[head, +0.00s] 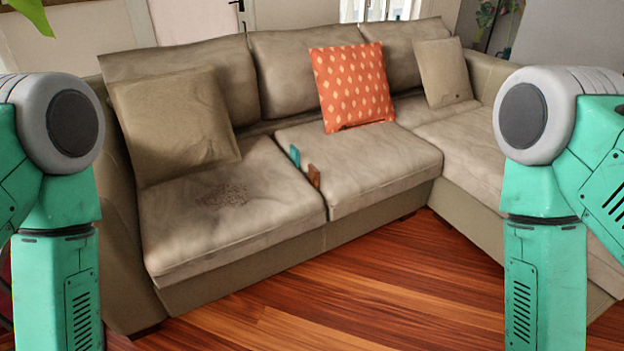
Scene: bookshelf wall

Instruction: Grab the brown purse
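A small flat brown item (314,176) stands on edge at the gap between the sofa's two seat cushions, near their front. It is too small to tell whether it is a purse, and no other brown purse shows. A similar small teal item (295,156) stands just behind it, a little to the left. My two arms come down at the left and right edges of the head view. Both grippers are below the frame and out of sight, well apart from these items.
A beige corner sofa (230,270) fills the middle. It carries a brown cushion (175,125), an orange patterned cushion (351,86) and a beige cushion (444,72). The wooden floor (350,285) in front is clear.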

